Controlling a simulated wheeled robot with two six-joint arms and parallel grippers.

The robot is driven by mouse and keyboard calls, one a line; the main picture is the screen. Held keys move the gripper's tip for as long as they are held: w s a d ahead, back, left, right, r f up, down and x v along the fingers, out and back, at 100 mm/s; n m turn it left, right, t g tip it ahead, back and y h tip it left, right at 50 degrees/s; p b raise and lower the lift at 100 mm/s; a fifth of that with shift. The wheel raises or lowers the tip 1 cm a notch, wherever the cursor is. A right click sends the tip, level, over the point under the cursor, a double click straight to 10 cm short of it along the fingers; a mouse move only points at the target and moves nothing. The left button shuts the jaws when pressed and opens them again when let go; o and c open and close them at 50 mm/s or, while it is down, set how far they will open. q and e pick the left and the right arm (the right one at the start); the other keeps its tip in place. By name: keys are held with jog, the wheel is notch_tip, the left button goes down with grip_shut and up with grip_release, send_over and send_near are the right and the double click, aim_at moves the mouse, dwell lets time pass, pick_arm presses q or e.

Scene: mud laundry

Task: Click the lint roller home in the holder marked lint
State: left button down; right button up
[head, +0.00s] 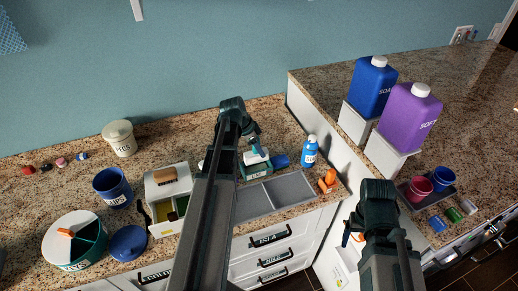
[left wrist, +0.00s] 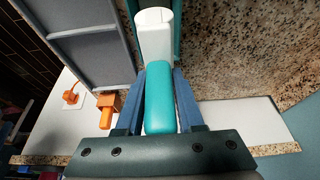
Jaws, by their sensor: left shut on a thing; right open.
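My left gripper (head: 255,143) is shut on the lint roller's teal handle (left wrist: 160,105); its blue fingers (left wrist: 158,75) flank the handle in the left wrist view. The white roll (left wrist: 154,38) points away from the gripper. A teal holder (head: 255,171) stands on the counter below the left gripper, and teal edges (left wrist: 177,30) show beside the roll in the wrist view. I cannot tell whether the roll is seated or just above the holder, and no lint mark is readable. My right gripper (head: 352,238) is open and empty, at the right before the drawers.
A grey divided tray (head: 270,197) lies just in front of the holder. An orange item (head: 328,180) and a blue bottle (head: 310,152) stand to its right. A white box (head: 168,197) is left of my left arm. Large soap jugs (head: 374,88) stand on the right.

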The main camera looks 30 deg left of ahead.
aim_at(259, 158)
pick_arm(q)
jog(key=shift+f+b, duration=1.5)
jog(key=shift+f, duration=0.35)
jog(key=shift+f+b, duration=0.9)
jog(key=shift+c, duration=2.2)
grip_release()
jog(key=shift+r, duration=0.1)
jog(key=shift+r, duration=0.1)
jog(key=p+v, duration=1.3)
jog(key=shift+s+a+r, duration=0.1)
jog(key=shift+r, duration=0.15)
